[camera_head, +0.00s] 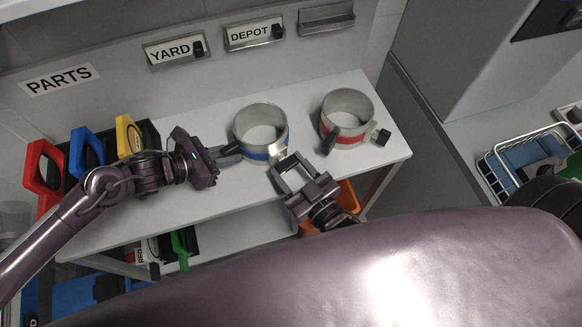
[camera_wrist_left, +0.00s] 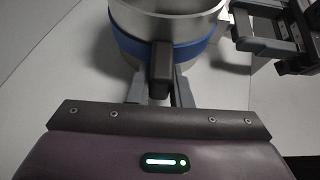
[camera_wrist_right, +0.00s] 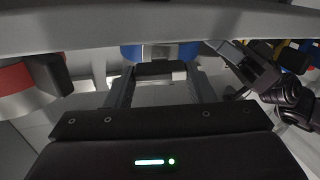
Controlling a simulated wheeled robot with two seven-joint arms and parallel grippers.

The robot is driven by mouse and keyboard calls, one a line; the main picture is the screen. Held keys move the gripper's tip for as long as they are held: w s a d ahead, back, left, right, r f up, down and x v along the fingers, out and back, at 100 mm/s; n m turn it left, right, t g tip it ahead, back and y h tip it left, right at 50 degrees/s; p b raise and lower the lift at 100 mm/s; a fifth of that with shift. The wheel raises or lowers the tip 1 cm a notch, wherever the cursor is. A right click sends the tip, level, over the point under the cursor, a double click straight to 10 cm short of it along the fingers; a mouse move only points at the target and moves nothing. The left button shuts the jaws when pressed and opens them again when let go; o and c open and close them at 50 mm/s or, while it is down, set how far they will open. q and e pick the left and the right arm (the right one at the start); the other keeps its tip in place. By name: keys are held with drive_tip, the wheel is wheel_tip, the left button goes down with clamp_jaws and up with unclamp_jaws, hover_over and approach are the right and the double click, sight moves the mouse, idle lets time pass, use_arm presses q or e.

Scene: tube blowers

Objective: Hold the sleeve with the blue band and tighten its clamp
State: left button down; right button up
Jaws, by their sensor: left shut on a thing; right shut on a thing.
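The metal sleeve with the blue band (camera_head: 260,124) stands upright on the white bench. My left gripper (camera_head: 229,152) is shut on the sleeve's dark handle (camera_wrist_left: 160,68), which sticks out between its fingers in the left wrist view; the blue band (camera_wrist_left: 197,50) shows behind it. The sleeve's clamp (camera_head: 278,152) is a small metal block on the band's near right side. My right gripper (camera_head: 289,172) reaches it from the front and is shut on the clamp's dark knob (camera_wrist_right: 160,69), seen between the fingertips in the right wrist view. The clamp's tightness cannot be seen.
A red-banded sleeve (camera_head: 346,119) with its own handle and clamp knob (camera_head: 383,137) stands close on the right. Red (camera_head: 42,172), blue (camera_head: 87,147) and yellow (camera_head: 128,135) frames stand at the bench's left. YARD (camera_head: 172,51) and DEPOT (camera_head: 252,35) holders are behind.

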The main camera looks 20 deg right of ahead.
use_arm(q)
drive_tip(key=shift+s+f, duration=0.1)
drive_tip(key=shift+f, duration=0.1)
use_arm(e)
drive_tip(key=shift+m, duration=0.9)
drive_tip(key=shift+d, duration=0.1)
drive_tip(key=o, duration=1)
drive_tip(key=v, duration=1.2)
use_arm(q)
drive_tip(key=c, duration=1.3)
unclamp_jaws()
drive_tip(key=shift+r, duration=0.1)
